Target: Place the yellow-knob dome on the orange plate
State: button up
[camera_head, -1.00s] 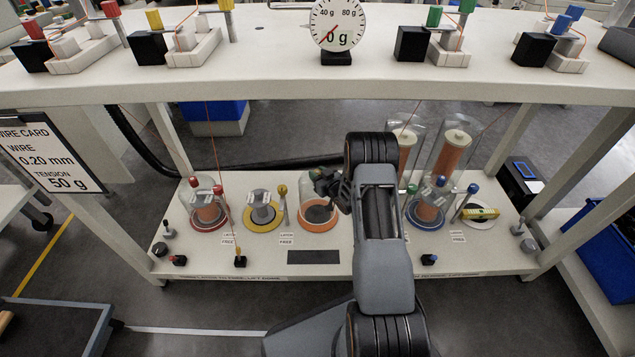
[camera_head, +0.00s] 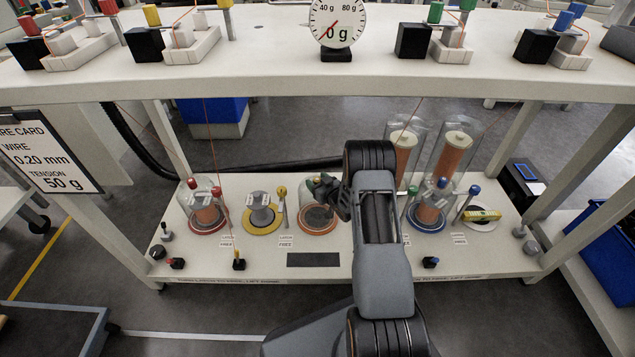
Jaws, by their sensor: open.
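A clear dome (camera_head: 308,202) stands on the orange plate (camera_head: 319,232), over a dark round patch inside. The dome appears upright and within the plate's rim. Its knob is hidden by my gripper, so I cannot see its colour. My gripper (camera_head: 321,186) is at the top of the dome, its jaws open; my arm hides part of the dome's right side. To the left, the yellow plate (camera_head: 247,227) carries a grey spool (camera_head: 262,212) with no dome over it. A yellow-knobbed post (camera_head: 282,194) stands beside that plate.
A red-knobbed dome (camera_head: 205,205) stands at the left. A blue-knobbed dome (camera_head: 430,208) and tall clear tubes with copper spools (camera_head: 455,152) stand right of my arm. The upper shelf (camera_head: 270,85) overhangs the bench.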

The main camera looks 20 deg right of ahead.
jog(key=shift+r, duration=0.15)
jog(key=shift+s+d+r+p, duration=0.1)
jog(key=shift+s+p, duration=0.2)
jog(key=shift+p, duration=0.1)
jog(key=p+v, duration=0.3)
jog(key=v, duration=0.8)
jog(key=shift+s, duration=0.2)
